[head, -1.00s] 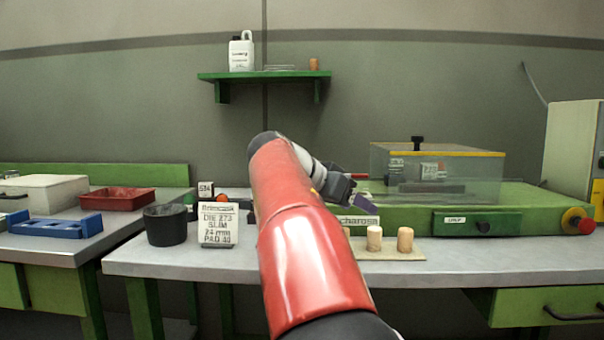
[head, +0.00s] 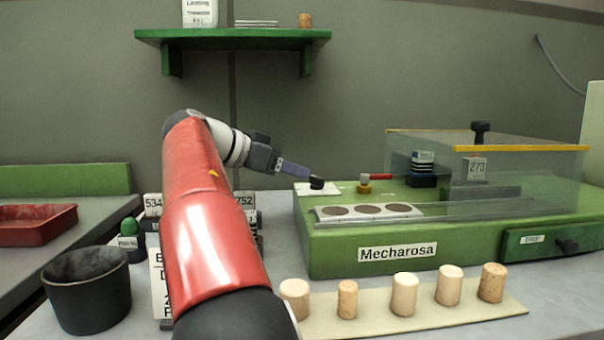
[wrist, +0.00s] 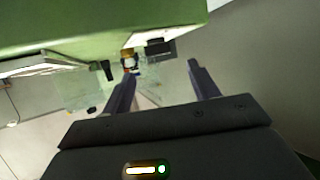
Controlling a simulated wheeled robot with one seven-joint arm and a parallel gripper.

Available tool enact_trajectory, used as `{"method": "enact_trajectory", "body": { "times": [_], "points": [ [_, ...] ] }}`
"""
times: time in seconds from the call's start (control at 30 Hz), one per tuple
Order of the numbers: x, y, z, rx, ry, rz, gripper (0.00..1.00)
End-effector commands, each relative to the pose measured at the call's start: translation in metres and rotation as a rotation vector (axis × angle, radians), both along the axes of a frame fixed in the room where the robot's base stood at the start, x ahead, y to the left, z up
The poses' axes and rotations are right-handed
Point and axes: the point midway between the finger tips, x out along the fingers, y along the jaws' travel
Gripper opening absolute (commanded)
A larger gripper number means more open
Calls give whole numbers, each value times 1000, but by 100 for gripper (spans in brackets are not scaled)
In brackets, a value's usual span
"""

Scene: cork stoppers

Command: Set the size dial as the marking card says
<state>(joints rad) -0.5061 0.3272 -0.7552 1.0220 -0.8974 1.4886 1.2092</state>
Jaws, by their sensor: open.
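A small black knob (head: 316,182) stands on a white plate at the left end of the green machine marked Mecharosa (head: 340,247); it looks like the size dial, but its marks are too small to read. My gripper (head: 303,172) is open, its fingertips just left of and above the knob. In the wrist view my gripper (wrist: 160,68) shows two spread fingers with nothing held. A dark piece on a white plate shows beyond them; I cannot tell whether it is the dial. The marking card (head: 157,285) is mostly hidden behind my arm.
A red-handled lever (head: 376,177) stands right of the knob. A clear cover (head: 520,165) encloses dies at the right. Several corks stand on a beige mat (head: 430,320) in front. A black cup (head: 88,300) is at left.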

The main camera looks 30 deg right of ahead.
Motion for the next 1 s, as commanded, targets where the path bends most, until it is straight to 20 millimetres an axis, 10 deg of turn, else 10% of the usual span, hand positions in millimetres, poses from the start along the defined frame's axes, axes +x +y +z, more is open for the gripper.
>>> {"method": "enact_trajectory", "body": {
  "times": [0.4, 0.77, 1.0],
  "points": [
    [3, -57, -23, 1, 1, -2, 60],
    [4, -64, -27, 1, 0, 0, 60],
    [4, -64, -26, 1, 0, 0, 31]
  ]
}}
